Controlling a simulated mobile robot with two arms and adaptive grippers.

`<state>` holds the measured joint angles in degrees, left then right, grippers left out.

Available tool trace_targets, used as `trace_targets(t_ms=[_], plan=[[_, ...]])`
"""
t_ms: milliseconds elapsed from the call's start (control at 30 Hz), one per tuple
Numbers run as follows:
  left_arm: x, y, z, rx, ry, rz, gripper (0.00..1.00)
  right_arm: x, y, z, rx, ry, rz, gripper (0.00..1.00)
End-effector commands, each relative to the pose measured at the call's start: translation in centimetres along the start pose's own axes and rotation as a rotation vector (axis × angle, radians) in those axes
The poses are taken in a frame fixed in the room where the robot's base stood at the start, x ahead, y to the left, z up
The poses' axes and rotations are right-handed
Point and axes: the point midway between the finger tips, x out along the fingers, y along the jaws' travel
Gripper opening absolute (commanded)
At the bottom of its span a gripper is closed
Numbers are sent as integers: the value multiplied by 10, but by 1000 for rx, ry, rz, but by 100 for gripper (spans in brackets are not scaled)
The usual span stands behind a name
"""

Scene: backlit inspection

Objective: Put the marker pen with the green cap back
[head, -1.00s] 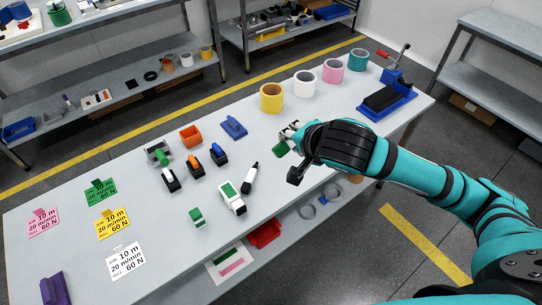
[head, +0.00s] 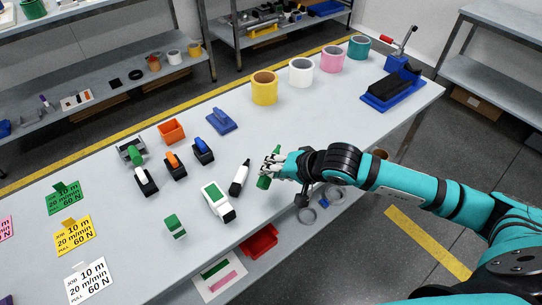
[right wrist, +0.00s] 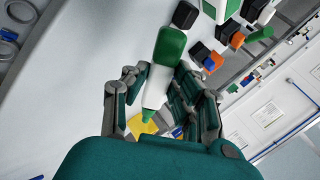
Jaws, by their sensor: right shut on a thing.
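The marker pen with the green cap (right wrist: 155,88) has a white body, and the fingers of my right gripper (right wrist: 160,95) are shut around it in the right wrist view. Its green cap points away from the palm and its small green end towards it. In the head view, green parts of the pen (head: 263,183) show on both sides of my right gripper (head: 270,166); the fingers hide its middle. The gripper is by the table's front edge, right of a black-capped white marker (head: 239,180). Whether the pen touches the table, I cannot tell. My left gripper is out of view.
A white block with a green top (head: 215,197) and a small green-and-white block (head: 174,226) stand left of the gripper. Tape rolls (head: 300,73) line the back.

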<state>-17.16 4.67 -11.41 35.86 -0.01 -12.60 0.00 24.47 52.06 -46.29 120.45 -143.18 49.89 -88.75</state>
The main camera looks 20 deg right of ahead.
Motion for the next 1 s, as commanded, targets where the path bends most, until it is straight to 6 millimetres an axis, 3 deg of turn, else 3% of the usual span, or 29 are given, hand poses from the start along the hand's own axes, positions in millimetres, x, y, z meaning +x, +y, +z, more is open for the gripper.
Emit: trace_targets(t_ms=[100, 333, 467, 700, 1000], plan=[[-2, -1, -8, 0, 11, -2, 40, 18, -4, -29, 2, 4, -1, 1], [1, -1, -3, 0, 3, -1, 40, 39, -6, -58, 1, 1, 0, 1], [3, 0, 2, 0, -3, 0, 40, 44, -4, -60, 1, -1, 0, 1], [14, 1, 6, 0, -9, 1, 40, 65, 18, -52, 2, -1, 1, 1], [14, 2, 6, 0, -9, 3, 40, 65, 19, -51, 0, 0, 1, 1]])
